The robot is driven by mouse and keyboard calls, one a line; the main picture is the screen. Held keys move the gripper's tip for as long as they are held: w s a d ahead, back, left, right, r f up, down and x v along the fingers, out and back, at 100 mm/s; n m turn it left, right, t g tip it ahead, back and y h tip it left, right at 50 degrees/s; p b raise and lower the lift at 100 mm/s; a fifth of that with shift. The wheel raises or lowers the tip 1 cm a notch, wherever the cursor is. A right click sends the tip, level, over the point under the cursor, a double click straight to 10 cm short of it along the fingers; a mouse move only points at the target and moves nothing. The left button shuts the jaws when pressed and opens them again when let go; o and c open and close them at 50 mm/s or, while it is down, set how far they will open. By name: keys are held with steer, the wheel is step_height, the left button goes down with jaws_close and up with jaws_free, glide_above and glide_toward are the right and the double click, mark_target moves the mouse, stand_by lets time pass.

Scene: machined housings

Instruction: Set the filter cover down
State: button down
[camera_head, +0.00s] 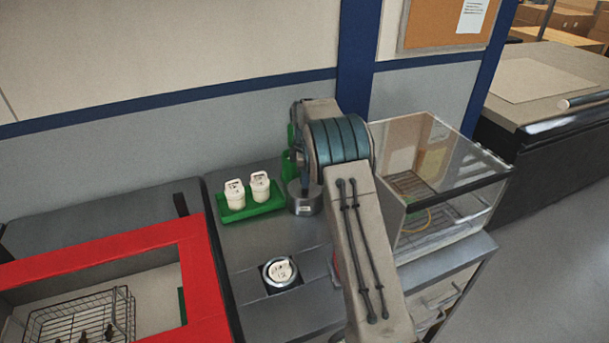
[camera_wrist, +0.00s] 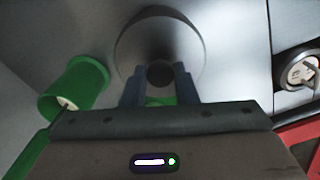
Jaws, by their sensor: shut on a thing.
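The filter cover (camera_head: 304,199) appears as a grey metal cylinder with a small label, at the back of the grey worktop (camera_head: 255,242). In the wrist view it is a round grey disc (camera_wrist: 190,40) with a dark central knob. My gripper (camera_wrist: 159,76) is shut on that knob, one finger on each side. In the head view my arm hides the fingers. I cannot tell whether the cover's underside touches the worktop. A round metal housing (camera_head: 297,283) with a white, marked top sits nearer the front, apart from the cover; it also shows in the wrist view (camera_wrist: 301,72).
A green tray (camera_head: 236,213) with two white bottles stands just left of the cover. A green cup (camera_wrist: 75,88) is close left in the wrist view. A clear-walled box (camera_head: 455,210) is right of my arm. A red-framed bin (camera_head: 205,275) with a wire basket lies left.

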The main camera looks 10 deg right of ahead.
steer(key=c, duration=1.1)
jaws_free()
steer(key=shift+f, duration=0.1)
steer(key=shift+c, duration=0.2)
step_height(320, 180, up, 12)
steer(key=b, duration=0.2)
steer(key=s+r+m+t, duration=0.1)
steer(key=s+r+m, duration=0.3)
steer(key=s+r, duration=0.4)
steer(key=s+r+m+t, duration=0.15)
steer(key=s+m, duration=0.25)
steer(key=s, duration=0.7)
steer(key=s+f+m, duration=0.3)
steer(key=s+m, duration=0.1)
steer(key=s, duration=0.7)
steer(key=s+f+m+t, duration=0.1)
steer(key=s+f+m, duration=0.2)
steer(key=s, duration=0.8)
steer(key=shift+s+a+f+m, duration=0.3)
steer(key=shift+f+m, duration=0.1)
steer(key=shift+f, duration=0.15)
